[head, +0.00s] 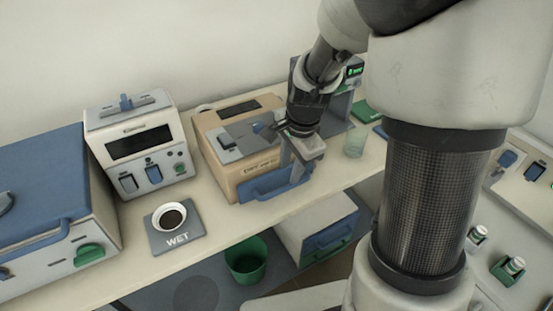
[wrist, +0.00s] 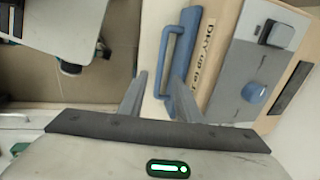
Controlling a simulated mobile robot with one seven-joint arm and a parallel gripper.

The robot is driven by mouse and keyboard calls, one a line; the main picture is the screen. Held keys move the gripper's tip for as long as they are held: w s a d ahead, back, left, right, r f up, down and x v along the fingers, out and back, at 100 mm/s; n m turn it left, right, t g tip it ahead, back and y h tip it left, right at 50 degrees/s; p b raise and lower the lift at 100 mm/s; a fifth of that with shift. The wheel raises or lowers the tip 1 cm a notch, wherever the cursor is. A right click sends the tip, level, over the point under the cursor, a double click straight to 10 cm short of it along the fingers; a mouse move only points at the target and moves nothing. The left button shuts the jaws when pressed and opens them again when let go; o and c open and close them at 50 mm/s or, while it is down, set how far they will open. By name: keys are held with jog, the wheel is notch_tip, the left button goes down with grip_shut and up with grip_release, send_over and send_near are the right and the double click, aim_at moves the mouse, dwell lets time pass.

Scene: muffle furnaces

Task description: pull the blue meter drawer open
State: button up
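The blue drawer front with its looped handle (head: 268,190) is low on the front of a tan meter box (head: 222,165) on the bench. In the wrist view the blue handle (wrist: 170,50) runs up and down beside the lettering "Dry up to". The drawer looks shut against the box. My gripper (head: 298,172) is at the right end of the drawer front and hides part of it. In the wrist view my gripper (wrist: 163,72) has its fingers apart, one on each side of the handle's bar, with a visible gap on the left.
A white instrument (head: 140,145) and a large blue-lidded box (head: 45,190) stand to the left. A cup sits on a grey "WET" mat (head: 178,241). A clear glass (head: 355,142) stands right of my gripper. Below the bench are a green bin (head: 246,258) and a white blue-handled box (head: 312,228).

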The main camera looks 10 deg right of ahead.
aim_at(285, 188)
jog(key=f, duration=0.2)
jog(key=w+f+b, duration=0.1)
jog(key=f, duration=0.5)
jog(key=shift+w+a, duration=0.25)
jog(key=shift+w, duration=0.1)
jog(key=shift+c, duration=0.3)
grip_shut()
